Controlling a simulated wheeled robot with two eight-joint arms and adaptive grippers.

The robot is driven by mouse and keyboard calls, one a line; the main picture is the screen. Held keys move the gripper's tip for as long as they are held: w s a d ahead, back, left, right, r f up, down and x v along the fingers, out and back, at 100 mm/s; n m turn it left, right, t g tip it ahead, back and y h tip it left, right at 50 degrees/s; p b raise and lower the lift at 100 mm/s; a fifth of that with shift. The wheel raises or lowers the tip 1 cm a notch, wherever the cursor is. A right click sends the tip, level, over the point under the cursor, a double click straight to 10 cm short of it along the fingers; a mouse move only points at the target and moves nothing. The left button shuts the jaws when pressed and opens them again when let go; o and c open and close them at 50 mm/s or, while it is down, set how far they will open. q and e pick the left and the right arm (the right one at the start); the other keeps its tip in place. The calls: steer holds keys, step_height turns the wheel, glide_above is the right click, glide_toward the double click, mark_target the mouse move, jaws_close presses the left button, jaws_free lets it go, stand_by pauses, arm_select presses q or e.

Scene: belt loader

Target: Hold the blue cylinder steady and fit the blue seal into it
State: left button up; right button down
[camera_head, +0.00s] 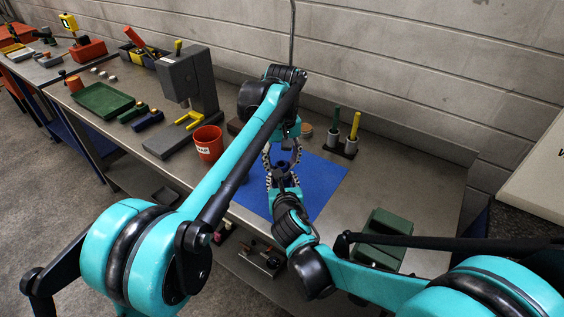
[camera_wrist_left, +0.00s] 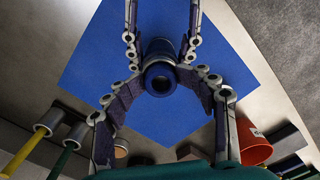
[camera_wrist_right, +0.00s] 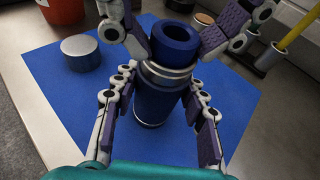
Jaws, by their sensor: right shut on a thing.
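The blue cylinder (camera_wrist_right: 155,105) stands upright over the blue mat (camera_wrist_right: 60,110), with silver bands near its top. My right gripper (camera_wrist_right: 155,125) is shut on its body, a finger on each side. A dark blue ring-like seal (camera_wrist_right: 177,38) with a round hole sits at the cylinder's top, in line with it; how deep it sits cannot be told. It also shows in the left wrist view (camera_wrist_left: 160,78). My left gripper (camera_wrist_left: 160,85) comes from above, its fingertips on both sides of the seal. Whether they touch it is unclear. In the head view both grippers meet over the mat.
A red cup (camera_head: 208,144) and a grey press (camera_head: 190,85) stand left of the mat. A holder with green and yellow tools (camera_head: 342,145) stands behind right. A green block (camera_head: 385,238) lies at front right. A silver disc (camera_wrist_right: 80,50) lies on the mat.

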arm_select(q)
steer(key=shift+r, duration=0.1)
arm_select(e)
steer(key=shift+f, duration=0.15)
arm_select(q)
step_height(320, 180, up, 13)
steer(key=s+a+f+m+t, duration=0.1)
steer(key=s+a+f+t, duration=0.1)
steer(key=s+a, duration=0.4)
arm_select(e)
steer(key=shift+s, duration=0.1)
arm_select(q)
steer(key=s+a+f+m+t, duration=0.1)
steer(key=s+a+f+t, duration=0.1)
steer(key=s+a+f, duration=0.4)
steer(key=s+a+f+m+t, duration=0.2)
steer(key=s+a+f, duration=0.3)
steer(key=s+f, duration=0.5)
step_height(320, 180, down, 3)
steer(key=shift+s+a+f+t, duration=0.1)
steer(key=shift+s+a+t, duration=0.3)
steer(key=shift+t, duration=0.2)
